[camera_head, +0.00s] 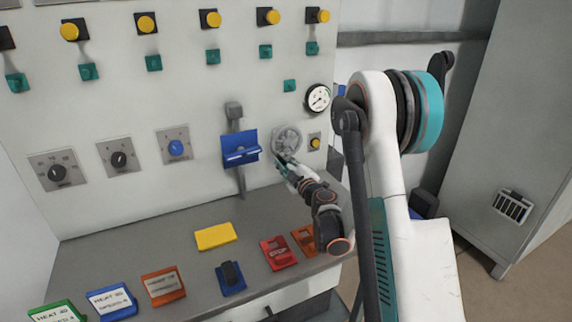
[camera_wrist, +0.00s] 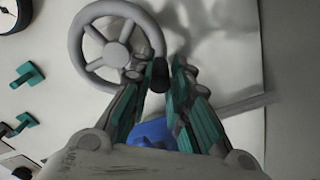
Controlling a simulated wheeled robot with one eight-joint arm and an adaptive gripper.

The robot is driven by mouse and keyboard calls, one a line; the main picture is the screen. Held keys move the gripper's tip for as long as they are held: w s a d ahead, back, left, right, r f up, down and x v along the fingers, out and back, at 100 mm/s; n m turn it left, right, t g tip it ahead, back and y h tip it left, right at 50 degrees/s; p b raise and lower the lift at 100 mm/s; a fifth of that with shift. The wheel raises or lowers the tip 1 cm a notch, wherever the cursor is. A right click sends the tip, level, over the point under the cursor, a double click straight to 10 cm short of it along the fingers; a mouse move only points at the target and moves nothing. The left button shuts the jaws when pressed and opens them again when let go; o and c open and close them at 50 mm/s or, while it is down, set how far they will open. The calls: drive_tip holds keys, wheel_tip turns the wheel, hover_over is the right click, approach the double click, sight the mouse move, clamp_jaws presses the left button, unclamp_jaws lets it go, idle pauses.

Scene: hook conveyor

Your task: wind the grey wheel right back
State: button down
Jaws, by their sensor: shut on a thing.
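The grey wheel (camera_head: 287,139) is a spoked handwheel on the upright white panel, left of a small yellow button. In the wrist view the grey wheel (camera_wrist: 112,36) fills the upper left, with a dark knob (camera_wrist: 159,72) at its lower right rim. My gripper (camera_head: 281,160) reaches the wheel's lower edge from the front right. In the wrist view my gripper (camera_wrist: 160,76) has its fingers on either side of the dark knob and is shut on it. The fingers hide part of the lower rim.
A blue bracket (camera_head: 240,148) with a lever sits just left of the wheel. A round gauge (camera_head: 318,97) is above right. Dials (camera_head: 118,157) line the panel further left. Coloured plates such as a yellow one (camera_head: 215,236) lie on the grey ledge below.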

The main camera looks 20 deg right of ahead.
drive_tip(key=c, duration=1.5)
unclamp_jaws()
drive_tip(key=shift+a, duration=0.1)
drive_tip(key=shift+s, duration=3.75)
